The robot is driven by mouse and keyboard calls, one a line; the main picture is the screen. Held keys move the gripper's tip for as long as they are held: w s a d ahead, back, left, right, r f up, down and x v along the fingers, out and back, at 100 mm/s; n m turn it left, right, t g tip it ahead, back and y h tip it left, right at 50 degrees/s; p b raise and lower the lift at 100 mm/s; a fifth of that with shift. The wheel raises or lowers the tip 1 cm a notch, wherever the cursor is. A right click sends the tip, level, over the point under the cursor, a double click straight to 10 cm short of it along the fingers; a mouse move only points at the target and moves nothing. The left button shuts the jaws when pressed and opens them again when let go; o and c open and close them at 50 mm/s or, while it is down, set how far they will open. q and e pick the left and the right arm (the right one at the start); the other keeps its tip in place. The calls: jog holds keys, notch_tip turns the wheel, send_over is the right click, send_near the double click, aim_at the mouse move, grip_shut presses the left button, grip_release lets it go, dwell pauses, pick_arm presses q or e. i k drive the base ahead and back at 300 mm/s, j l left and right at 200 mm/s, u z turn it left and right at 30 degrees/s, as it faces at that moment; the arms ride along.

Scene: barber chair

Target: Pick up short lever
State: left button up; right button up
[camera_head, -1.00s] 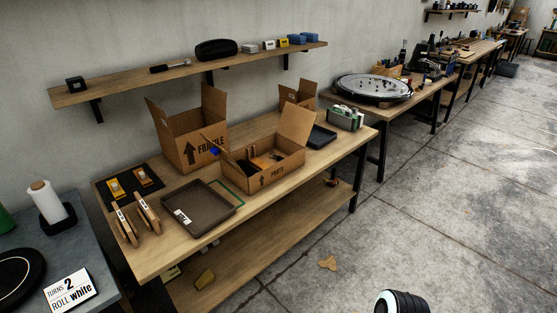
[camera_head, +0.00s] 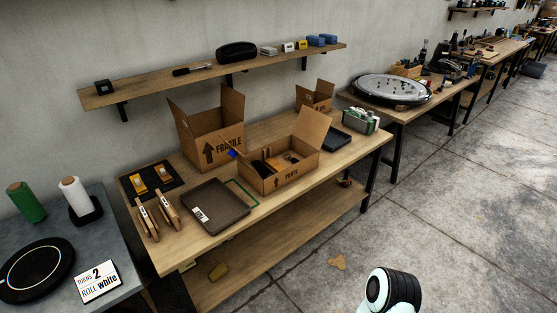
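No part can be made out for certain as the short lever. The open cardboard parts box (camera_head: 284,180) on the wooden workbench (camera_head: 270,209) holds several dark and brown pieces, too small to name. Two orange-yellow pieces, one on the left (camera_head: 138,184) and one on the right (camera_head: 164,174), lie on a black mat (camera_head: 131,191). Neither gripper shows; a white and black link of my arm is at the bottom right.
A dark, apparently empty tray (camera_head: 222,212) lies beside the parts box. A taller FRAGILE box (camera_head: 216,145) stands behind. A grey table (camera_head: 108,242) at left bears green and white rolls, a black disc and a sign. Open concrete floor (camera_head: 430,210) lies to the right.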

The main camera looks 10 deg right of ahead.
aim_at(287, 155)
jog(key=i+l+u, duration=0.1)
jog(key=l+u, duration=0.35)
jog(key=i+l+u, duration=0.1)
jog(key=l+u, duration=0.2)
jog(key=u, duration=0.15)
jog(key=l+u, duration=0.15)
jog(key=l, duration=0.55)
jog(key=l+u, duration=0.15)
jog(key=l, duration=0.55)
jog(key=k+l+u, duration=0.15)
jog(key=l, duration=0.5)
